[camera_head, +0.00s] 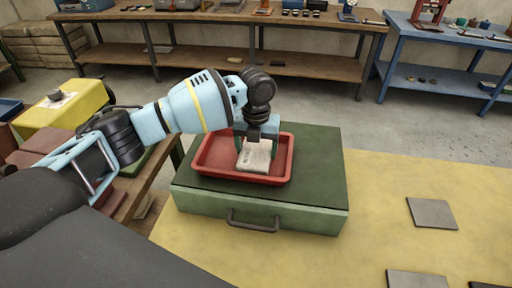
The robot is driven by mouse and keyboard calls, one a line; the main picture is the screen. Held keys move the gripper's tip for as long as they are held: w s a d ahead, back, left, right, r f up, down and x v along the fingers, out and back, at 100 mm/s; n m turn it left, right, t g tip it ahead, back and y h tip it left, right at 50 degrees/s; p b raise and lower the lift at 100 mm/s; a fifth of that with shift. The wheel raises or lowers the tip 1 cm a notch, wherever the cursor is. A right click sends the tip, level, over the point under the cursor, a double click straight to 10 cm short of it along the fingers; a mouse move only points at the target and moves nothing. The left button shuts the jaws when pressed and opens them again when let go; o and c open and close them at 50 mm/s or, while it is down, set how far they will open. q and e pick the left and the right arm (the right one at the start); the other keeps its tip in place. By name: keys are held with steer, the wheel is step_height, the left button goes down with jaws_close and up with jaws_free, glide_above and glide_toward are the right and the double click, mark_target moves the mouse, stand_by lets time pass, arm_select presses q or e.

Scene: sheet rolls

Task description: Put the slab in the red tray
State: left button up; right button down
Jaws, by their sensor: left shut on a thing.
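The red tray (217,172) sits on top of a green drawer box in the middle of the view. My left gripper (256,142) points down over the tray. It is shut on the slab (255,157), a pale flat piece with faint markings, which shows between the fingers within the tray's outline. I cannot tell whether the slab touches the tray floor. The tray's back left part is hidden behind my left arm. My right gripper is not in view.
The green box (320,175) with a dark front handle stands on a yellow tabletop (375,190). Grey plates (432,213) lie on the right of that table. A yellow case (62,108) is at left. Wooden and blue benches stand behind.

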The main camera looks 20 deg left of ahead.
mark_target(256, 150)
arm_select(q)
steer(key=shift+f, duration=0.15)
steer(key=o, duration=1.4)
step_height(256, 150, up, 12)
steer(key=shift+r, duration=0.15)
